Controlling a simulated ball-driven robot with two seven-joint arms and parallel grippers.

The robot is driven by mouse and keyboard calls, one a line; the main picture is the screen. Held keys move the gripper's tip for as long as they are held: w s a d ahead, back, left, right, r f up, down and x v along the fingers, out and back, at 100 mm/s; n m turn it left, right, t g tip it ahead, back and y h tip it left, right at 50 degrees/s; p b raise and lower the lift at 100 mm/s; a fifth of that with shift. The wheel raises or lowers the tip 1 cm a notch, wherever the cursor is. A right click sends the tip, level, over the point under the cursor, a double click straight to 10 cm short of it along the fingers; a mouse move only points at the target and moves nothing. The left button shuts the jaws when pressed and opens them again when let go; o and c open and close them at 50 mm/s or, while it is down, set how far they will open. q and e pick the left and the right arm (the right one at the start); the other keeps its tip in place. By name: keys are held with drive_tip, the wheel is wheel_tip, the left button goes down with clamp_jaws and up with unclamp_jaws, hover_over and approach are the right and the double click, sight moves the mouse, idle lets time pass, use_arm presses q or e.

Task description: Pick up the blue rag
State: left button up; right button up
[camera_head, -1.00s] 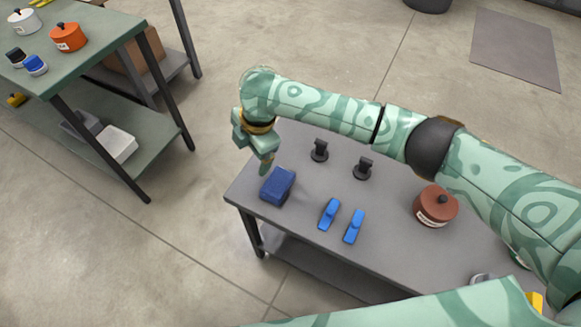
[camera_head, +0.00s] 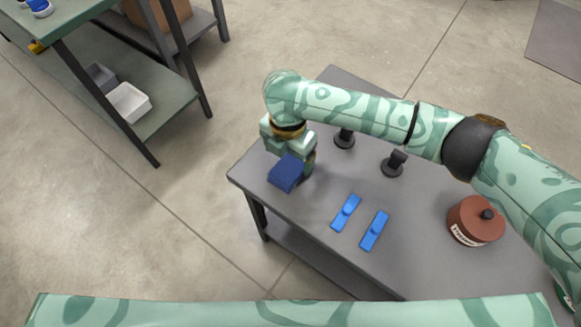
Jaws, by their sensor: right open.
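The blue rag (camera_head: 285,174), a folded dark blue block, lies at the left end of the grey table (camera_head: 300,225). My right gripper (camera_head: 297,160) is open, pointing down at the rag's far side. One finger shows just right of the rag. The other finger is hidden, so I cannot tell whether the rag is between the fingers or touched by them. My left gripper is not in view.
Two bright blue clamp-like objects (camera_head: 346,213) (camera_head: 374,231) lie right of the rag. Two black knobbed pieces (camera_head: 344,138) (camera_head: 393,163) stand behind. A brown lidded pot (camera_head: 475,220) is at the right. A green table (camera_head: 165,95) with a white bin (camera_head: 129,102) stands at the upper left.

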sight(290, 166)
drive_tip(key=f+b, duration=0.2)
drive_tip(key=f, duration=0.1)
drive_tip(key=f+b, duration=0.1)
drive_tip(key=f, duration=0.1)
drive_tip(key=shift+d+f, duration=0.1)
drive_tip(key=shift+d, duration=0.15)
drive_tip(key=shift+r, duration=0.25)
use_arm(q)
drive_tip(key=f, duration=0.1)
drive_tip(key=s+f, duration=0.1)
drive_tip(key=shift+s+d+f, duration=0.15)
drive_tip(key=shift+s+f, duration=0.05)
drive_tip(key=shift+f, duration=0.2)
use_arm(e)
drive_tip(key=shift+s, duration=0.1)
drive_tip(key=c, duration=1)
drive_tip(key=shift+c, duration=0.2)
